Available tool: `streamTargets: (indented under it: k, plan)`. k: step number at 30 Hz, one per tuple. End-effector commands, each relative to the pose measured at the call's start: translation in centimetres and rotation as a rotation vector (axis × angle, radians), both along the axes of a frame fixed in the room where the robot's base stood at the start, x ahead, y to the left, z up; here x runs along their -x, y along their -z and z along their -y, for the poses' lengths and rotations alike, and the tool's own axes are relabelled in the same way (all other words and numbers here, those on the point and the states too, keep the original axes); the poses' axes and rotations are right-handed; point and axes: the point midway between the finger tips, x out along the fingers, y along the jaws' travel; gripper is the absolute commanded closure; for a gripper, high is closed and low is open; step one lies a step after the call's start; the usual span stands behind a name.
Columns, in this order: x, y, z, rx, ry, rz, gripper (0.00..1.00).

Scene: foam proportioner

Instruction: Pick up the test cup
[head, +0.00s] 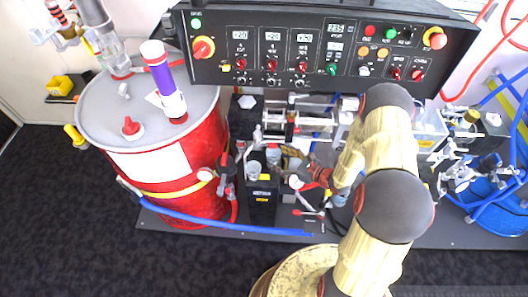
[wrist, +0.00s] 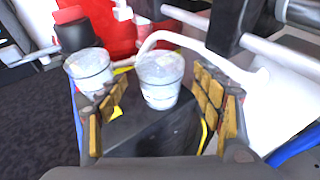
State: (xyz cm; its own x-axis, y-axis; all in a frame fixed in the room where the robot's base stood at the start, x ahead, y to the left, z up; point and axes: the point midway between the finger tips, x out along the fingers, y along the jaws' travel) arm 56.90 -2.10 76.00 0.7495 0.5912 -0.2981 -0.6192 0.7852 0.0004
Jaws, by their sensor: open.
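Two clear cups stand on a black box-shaped stand (head: 262,207), which also shows in the wrist view (wrist: 145,130). One cup (wrist: 161,80) is between the fingers of my gripper (wrist: 160,92) in the wrist view, with room visible on both sides. The other cup (wrist: 88,70) is just outside the left finger. In the head view the cups are small, one nearer (head: 253,170) and one farther (head: 273,154). Which is the test cup I cannot tell. My gripper (head: 300,180) is open, just right of the stand, with its fingers padded in yellow.
A red drum (head: 165,175) stands left of the stand. A white curved hose (wrist: 205,47) passes close behind the cups. A black control panel (head: 325,50) and metal piping (head: 300,120) lie behind. A blue hose (head: 230,228) runs in front along the skid.

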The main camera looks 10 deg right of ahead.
Motion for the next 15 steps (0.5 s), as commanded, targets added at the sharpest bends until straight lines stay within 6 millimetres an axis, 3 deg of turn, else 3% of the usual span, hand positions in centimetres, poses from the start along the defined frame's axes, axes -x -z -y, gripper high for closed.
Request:
streamTargets:
  k: [15]
  plan:
    - [-4.2, 1.8, -3.3, 0.000, -0.002, 0.000, 0.33]
